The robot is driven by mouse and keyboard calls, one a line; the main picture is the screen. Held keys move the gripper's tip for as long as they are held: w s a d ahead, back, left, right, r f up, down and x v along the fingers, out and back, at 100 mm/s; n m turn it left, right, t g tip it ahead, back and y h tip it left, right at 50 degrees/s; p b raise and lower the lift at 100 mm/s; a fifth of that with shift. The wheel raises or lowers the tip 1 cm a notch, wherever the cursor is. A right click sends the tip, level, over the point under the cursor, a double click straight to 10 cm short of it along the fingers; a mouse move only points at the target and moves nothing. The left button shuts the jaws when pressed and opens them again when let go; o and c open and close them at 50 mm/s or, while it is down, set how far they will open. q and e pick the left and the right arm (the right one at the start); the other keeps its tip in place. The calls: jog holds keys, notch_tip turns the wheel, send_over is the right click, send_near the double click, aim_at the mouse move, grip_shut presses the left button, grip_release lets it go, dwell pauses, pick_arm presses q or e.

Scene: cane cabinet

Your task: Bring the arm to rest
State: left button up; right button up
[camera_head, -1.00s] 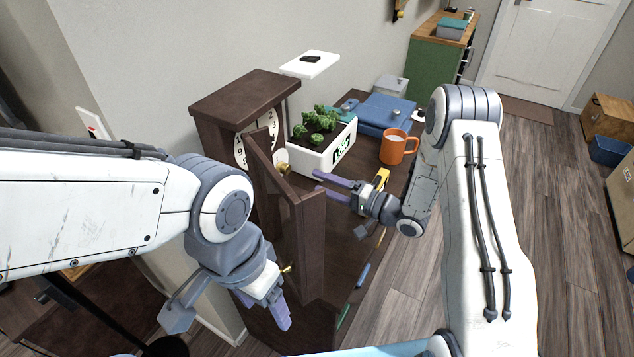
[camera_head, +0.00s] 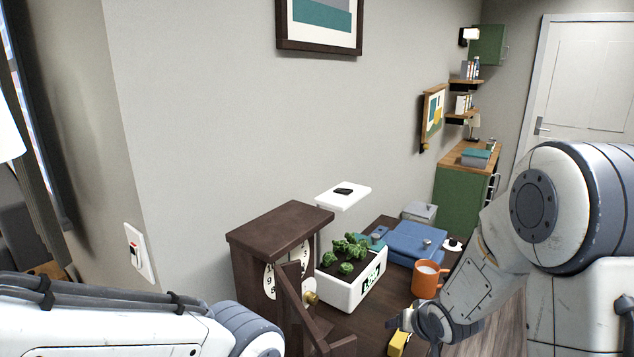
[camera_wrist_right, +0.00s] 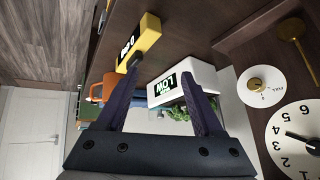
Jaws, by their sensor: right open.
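My right arm comes in from the right in the head view, its wrist low beside the dark cabinet top, with its fingertips out of sight there. In the right wrist view my right gripper (camera_wrist_right: 160,75) is open, with nothing between its two dark fingers. Beyond them are a yellow block (camera_wrist_right: 140,42) and a white planter (camera_wrist_right: 190,82). My left arm shows only as a white link and grey joint at the lower left of the head view. Its gripper is out of frame.
A dark wooden clock case (camera_head: 265,235) stands with its door (camera_head: 292,310) ajar. Nearby are the planter (camera_head: 355,290), an orange mug (camera_head: 427,279), blue box (camera_head: 418,243) and yellow block (camera_head: 399,343). A wall runs behind.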

jog(key=s+r+n+g+h, duration=0.15)
jog(key=s+g, duration=0.35)
jog(key=s, duration=0.9)
jog(key=s+a+r+n+g+y, duration=0.1)
jog(key=s+a+r+n, duration=0.2)
jog(key=s+a, duration=0.4)
jog(key=s+a+r+n+g, duration=0.1)
jog(key=s+a+r+n, duration=0.2)
jog(key=s+a, duration=0.4)
jog(key=shift+s+a+n+g+y, duration=0.35)
jog(key=shift+s+a+n+g, duration=0.05)
jog(key=shift+s+n, duration=0.35)
jog(key=shift+w, duration=0.1)
